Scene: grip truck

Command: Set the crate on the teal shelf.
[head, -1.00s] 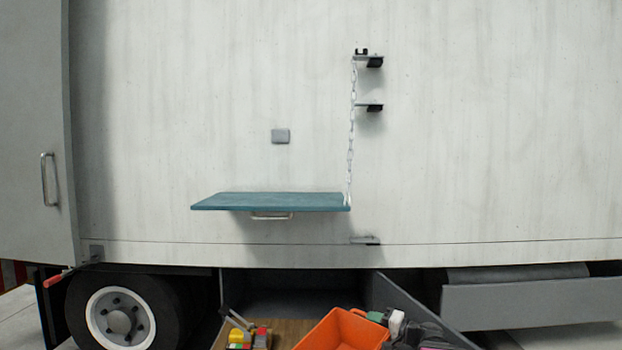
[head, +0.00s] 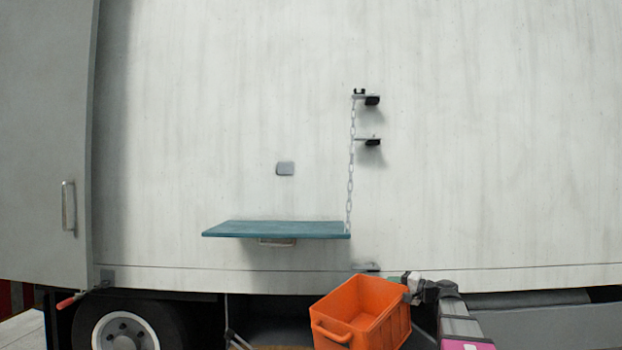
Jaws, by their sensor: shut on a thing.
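The orange crate (head: 384,334) is in the lower middle of the head view, open side up and slightly turned, and its inside looks empty. My gripper (head: 409,290) is shut on the crate's right rim. The crate hangs below and to the right of the teal shelf (head: 275,229), apart from it. The shelf is folded out flat from the truck's pale side wall, with a chain (head: 350,180) at its right end. The shelf's top is bare. The fingertips are small and partly hidden by the crate's rim.
A grey latch plate (head: 285,168) is on the wall above the shelf. Two dark brackets (head: 371,100) stick out near the chain. An open door (head: 45,150) stands at the left, above a wheel (head: 122,332). A dark open compartment (head: 270,318) lies below the shelf.

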